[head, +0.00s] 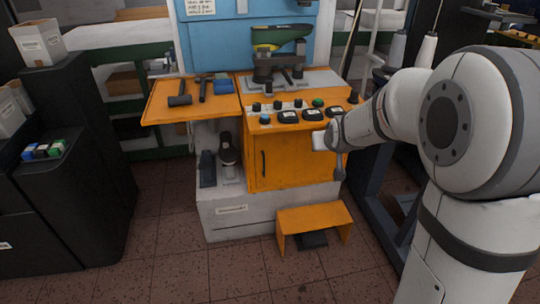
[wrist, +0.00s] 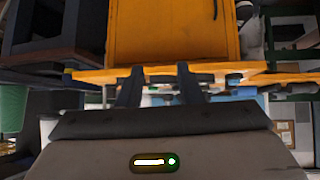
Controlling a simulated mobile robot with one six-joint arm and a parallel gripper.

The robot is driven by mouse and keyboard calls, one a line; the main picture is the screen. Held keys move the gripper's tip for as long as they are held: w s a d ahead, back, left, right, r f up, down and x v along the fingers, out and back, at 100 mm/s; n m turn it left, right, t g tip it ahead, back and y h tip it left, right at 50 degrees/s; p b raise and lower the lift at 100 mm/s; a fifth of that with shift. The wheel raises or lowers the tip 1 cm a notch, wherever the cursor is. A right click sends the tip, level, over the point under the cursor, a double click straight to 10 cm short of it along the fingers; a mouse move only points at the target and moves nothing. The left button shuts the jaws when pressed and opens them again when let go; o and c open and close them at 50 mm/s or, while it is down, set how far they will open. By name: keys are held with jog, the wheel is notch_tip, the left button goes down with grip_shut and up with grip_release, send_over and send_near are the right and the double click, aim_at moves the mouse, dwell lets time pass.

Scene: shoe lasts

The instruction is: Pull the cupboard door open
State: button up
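The orange cupboard door (head: 300,160) is shut, at the front of the machine stand in the head view. Its dark upright handle (head: 263,163) is near the door's left edge. In the wrist view, which looks upside down, the door (wrist: 165,30) fills the top middle and the handle (wrist: 215,9) shows at its right. My gripper (wrist: 158,70) has its two dark fingers apart with nothing between them. In the head view my gripper (head: 320,140) is in front of the door's upper right, away from the handle; its fingers are not clear there.
An orange side shelf (head: 160,112) with hammers juts out left of the stand. A control panel with buttons (head: 288,116) is above the door. A low orange step stool (head: 315,220) stands on the floor below the door. Floor at the front left is clear.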

jog(key=w+a+f+n+t+y+b, duration=0.15)
jog(key=w+a+f+b, duration=0.25)
jog(key=w+f, duration=0.55)
jog(key=n+t+y+b, duration=0.2)
jog(key=t+y+b, duration=0.35)
jog(key=b, duration=0.55)
send_near(264, 166)
jog(key=shift+y, duration=0.3)
jog(key=shift+d+b+x, duration=0.1)
jog(key=shift+b+x, duration=0.5)
jog(key=shift+x, duration=1.4)
jog(key=shift+d+b+x, duration=0.15)
jog(key=shift+b+x, duration=0.45)
jog(key=shift+x, duration=1.4)
jog(key=shift+w+f, duration=0.1)
jog(key=shift+f, duration=0.05)
grip_shut()
